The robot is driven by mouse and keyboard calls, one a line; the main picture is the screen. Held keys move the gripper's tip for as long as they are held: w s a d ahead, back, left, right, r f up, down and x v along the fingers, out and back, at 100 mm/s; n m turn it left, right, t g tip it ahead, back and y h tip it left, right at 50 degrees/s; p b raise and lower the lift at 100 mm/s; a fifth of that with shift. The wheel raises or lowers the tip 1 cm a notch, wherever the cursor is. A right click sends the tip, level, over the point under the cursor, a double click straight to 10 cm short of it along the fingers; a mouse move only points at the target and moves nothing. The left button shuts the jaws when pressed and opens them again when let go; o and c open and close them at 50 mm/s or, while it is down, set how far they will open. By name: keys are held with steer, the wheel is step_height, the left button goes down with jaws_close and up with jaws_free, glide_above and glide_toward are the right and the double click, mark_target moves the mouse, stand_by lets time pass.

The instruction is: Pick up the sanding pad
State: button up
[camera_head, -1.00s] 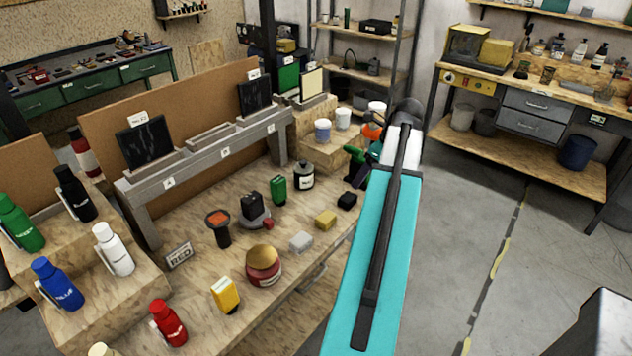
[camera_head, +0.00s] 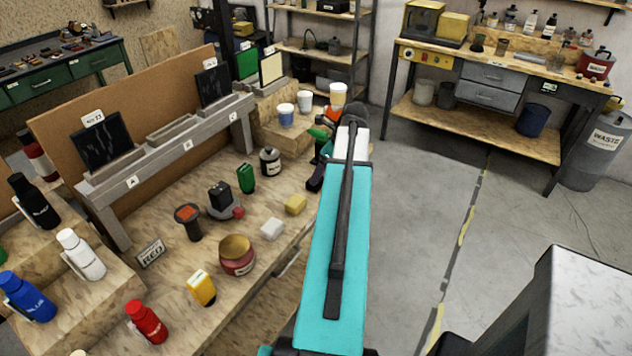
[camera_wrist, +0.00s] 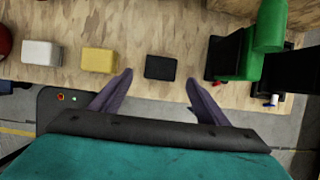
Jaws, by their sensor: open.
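Three small flat blocks lie in a row near the front edge of the wooden bench: a black one (camera_wrist: 160,67), a yellow one (camera_wrist: 98,60) and a white-grey one (camera_wrist: 41,52). None carries a readable label, so I cannot tell for sure which is the sanding pad. My gripper (camera_wrist: 159,78) is open and empty, with its dark fingers spread to either side of the black block's near edge. In the head view the yellow block (camera_head: 296,205) and white block (camera_head: 271,229) show left of my arm; the black block is hard to separate from my gripper there.
A green and black tool (camera_wrist: 250,55) stands close right of my gripper. Open floor lies right of my arm.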

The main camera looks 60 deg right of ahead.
mark_target(320, 181)
steer(key=shift+w+f, duration=0.1)
steer(key=shift+f, duration=0.15)
steer(key=shift+f, duration=0.1)
steer(key=shift+p+x, duration=0.8)
steer(key=shift+x, duration=0.35)
steer(key=shift+p+x, duration=0.3)
steer(key=shift+x, duration=1.05)
steer(key=shift+w, duration=0.1)
steer(key=c, duration=1.1)
steer(key=shift+c, duration=0.2)
steer(key=shift+r, duration=0.25)
